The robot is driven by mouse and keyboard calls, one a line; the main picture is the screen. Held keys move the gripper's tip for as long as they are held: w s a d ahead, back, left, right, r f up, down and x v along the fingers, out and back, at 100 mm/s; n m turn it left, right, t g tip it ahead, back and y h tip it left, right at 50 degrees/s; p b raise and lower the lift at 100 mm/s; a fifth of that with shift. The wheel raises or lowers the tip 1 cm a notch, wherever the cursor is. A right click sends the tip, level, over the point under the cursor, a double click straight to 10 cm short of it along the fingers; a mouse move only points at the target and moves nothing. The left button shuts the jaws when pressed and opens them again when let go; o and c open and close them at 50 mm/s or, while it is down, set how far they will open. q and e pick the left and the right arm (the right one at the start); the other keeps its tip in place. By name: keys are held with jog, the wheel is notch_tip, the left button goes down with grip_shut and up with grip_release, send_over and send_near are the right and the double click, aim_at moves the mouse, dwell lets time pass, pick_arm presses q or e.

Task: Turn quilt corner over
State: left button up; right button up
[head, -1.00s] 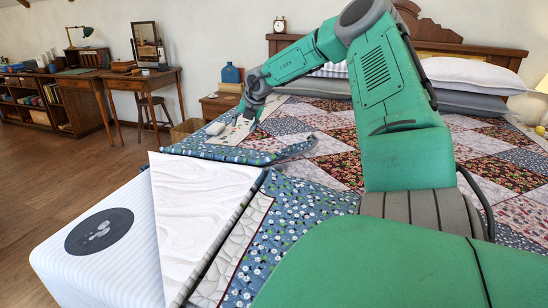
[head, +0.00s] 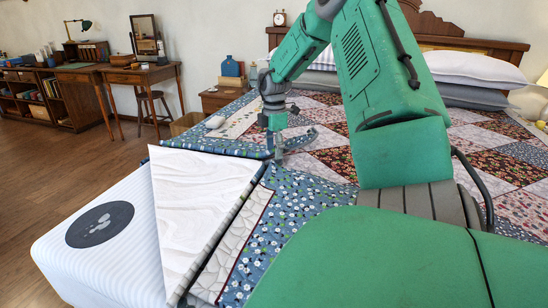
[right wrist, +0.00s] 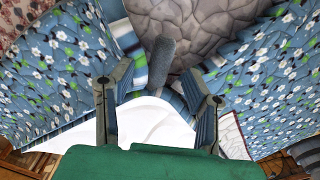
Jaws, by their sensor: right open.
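The patchwork quilt (head: 310,195) covers the bed, with a blue floral border. Near the front left it is folded: a white cloth triangle (head: 200,190) lies over the striped mattress (head: 120,255), with a pale quilted strip (head: 236,235) beside it. My right gripper (head: 276,150) points down at the fold's far end; its fingertips are partly hard to make out. In the right wrist view my right gripper (right wrist: 158,78) is open, its two fingers apart over blue floral cloth, white cloth and a grey quilted patch (right wrist: 180,28). I cannot tell whether it touches cloth. My left gripper is out of view.
A dark oval patch (head: 100,224) lies on the mattress. Pillows (head: 470,70) and the wooden headboard (head: 480,43) are at the back right. A nightstand (head: 217,100) stands beyond the bed, desks at the far left. Wooden floor left of the bed is clear.

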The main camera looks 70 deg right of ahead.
aim_at(274, 159)
jog(key=shift+a+f+b, duration=0.1)
jog(key=shift+f+b, duration=0.35)
jog(key=shift+f, duration=1.45)
